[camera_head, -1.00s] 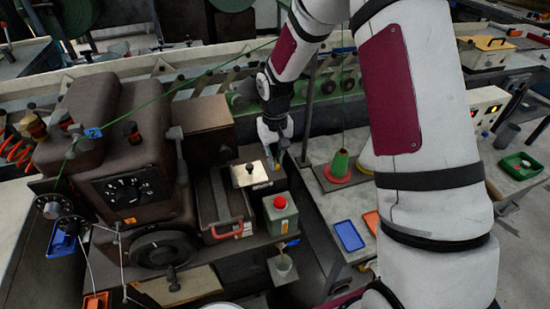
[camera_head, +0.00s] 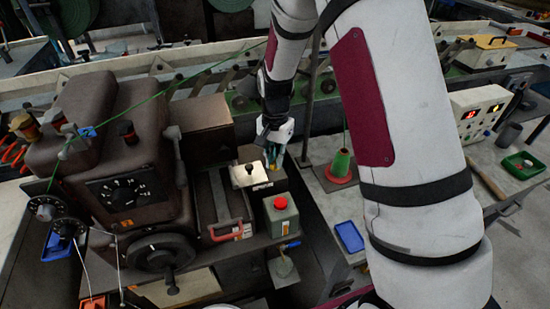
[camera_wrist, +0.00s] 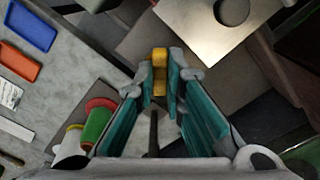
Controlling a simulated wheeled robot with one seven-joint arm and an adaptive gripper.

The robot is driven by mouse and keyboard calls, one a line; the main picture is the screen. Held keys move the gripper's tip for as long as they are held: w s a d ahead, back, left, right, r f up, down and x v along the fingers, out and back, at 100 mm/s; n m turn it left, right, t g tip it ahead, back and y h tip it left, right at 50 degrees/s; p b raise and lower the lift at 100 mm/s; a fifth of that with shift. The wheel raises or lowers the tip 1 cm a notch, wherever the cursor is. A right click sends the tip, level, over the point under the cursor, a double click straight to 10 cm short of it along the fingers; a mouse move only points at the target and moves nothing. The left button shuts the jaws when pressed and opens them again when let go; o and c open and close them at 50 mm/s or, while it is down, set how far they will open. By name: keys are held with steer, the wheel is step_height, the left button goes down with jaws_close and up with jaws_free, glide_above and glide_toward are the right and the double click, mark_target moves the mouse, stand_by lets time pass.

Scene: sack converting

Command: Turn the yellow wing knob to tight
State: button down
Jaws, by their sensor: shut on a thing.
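The yellow wing knob (camera_wrist: 160,62) shows in the wrist view as a small upright yellow piece between my fingertips. My gripper (camera_wrist: 160,80) is shut on it, with one teal-padded finger on each side. The knob's lower part and its mount are hidden by the fingers. In the head view my gripper (camera_head: 273,160) points down just behind the metal plate with a black knob (camera_head: 243,182). The yellow knob cannot be made out clearly there. I cannot read any tight mark or the knob's exact angle.
The metal plate (camera_wrist: 205,35) lies close beyond my fingertips. A box with a red button (camera_head: 281,218) and a red-handled unit (camera_head: 230,232) stand nearby. To the right are a green spool (camera_head: 341,163) and a blue tray (camera_head: 349,237). The big brown machine (camera_head: 130,150) fills the left.

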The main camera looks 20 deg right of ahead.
steer(key=m, duration=0.4)
steer(key=shift+s+f+m, duration=0.1)
steer(key=shift+m, duration=2.1)
steer(key=c, duration=1.7)
jaws_free()
steer(key=shift+o, duration=0.2)
step_height(320, 180, up, 12)
